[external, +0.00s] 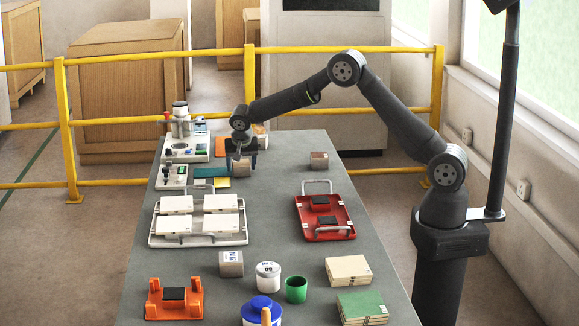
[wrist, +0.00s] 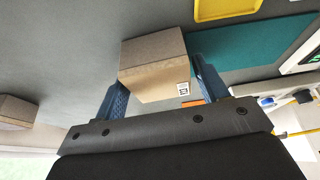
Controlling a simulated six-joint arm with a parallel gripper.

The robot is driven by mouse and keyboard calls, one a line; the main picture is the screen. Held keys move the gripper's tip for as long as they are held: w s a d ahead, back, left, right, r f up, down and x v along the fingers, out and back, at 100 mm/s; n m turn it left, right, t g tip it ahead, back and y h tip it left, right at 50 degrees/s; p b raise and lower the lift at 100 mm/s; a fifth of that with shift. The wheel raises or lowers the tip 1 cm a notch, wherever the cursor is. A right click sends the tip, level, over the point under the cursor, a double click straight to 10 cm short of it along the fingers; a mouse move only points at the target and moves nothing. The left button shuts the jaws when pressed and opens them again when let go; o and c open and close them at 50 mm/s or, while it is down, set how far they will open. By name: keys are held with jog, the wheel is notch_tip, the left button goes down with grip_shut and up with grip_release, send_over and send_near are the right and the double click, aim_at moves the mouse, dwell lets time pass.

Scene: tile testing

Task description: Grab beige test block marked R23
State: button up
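A beige block (external: 241,168) sits at the far part of the grey table, below my gripper (external: 241,158). In the wrist view the beige block (wrist: 155,68) lies between the two blue fingers of my gripper (wrist: 158,80). It has a small white label on its near right corner, too small to read. The fingers are spread on either side of the block and look open; any contact is not clear. A second brownish block (external: 319,161) stands to the right, and a block also shows at the left of the wrist view (wrist: 17,110).
A teal mat (wrist: 245,60) and a yellow tray (wrist: 228,8) lie close to the block. A white tray (external: 244,239) with several white boxes, a red tray (external: 347,216) and a grey labelled block (external: 231,264) are nearer. The table between the beige and brownish blocks is clear.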

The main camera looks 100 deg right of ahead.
jog(key=c, duration=0.9)
jog(key=shift+r, duration=0.15)
